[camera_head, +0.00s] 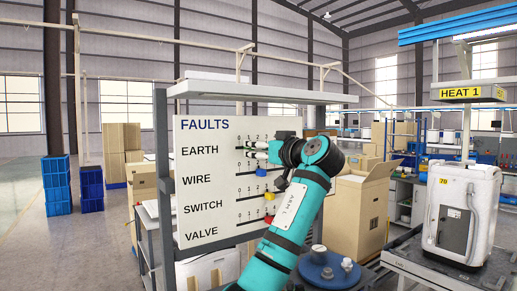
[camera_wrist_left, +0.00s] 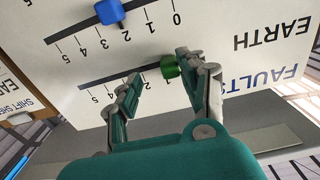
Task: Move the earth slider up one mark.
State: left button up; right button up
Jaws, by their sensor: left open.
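The white FAULTS board (camera_head: 210,215) has an EARTH row at the top, with marks rising to the right in the head view. The green earth slider (camera_wrist_left: 170,67) shows near mark 1 in the wrist view, where the board appears upside down. My left gripper (camera_head: 250,149) is at the EARTH row in the head view and covers much of its scale. In the wrist view my left gripper (camera_wrist_left: 158,78) is open, with the slider between its fingers in the picture, closer to the right-hand finger. Contact cannot be told. My right gripper is not in view.
Below the EARTH row, the blue WIRE slider (camera_head: 261,172) also shows in the wrist view (camera_wrist_left: 108,12). A yellow slider (camera_head: 270,196) and a red slider (camera_head: 268,219) sit lower, close to my left arm. A grey shelf (camera_head: 260,95) overhangs the board.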

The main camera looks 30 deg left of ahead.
pick_arm(q)
jog(key=v, duration=1.2)
jog(key=shift+s+a, duration=0.15)
jog(key=shift+s, duration=0.05)
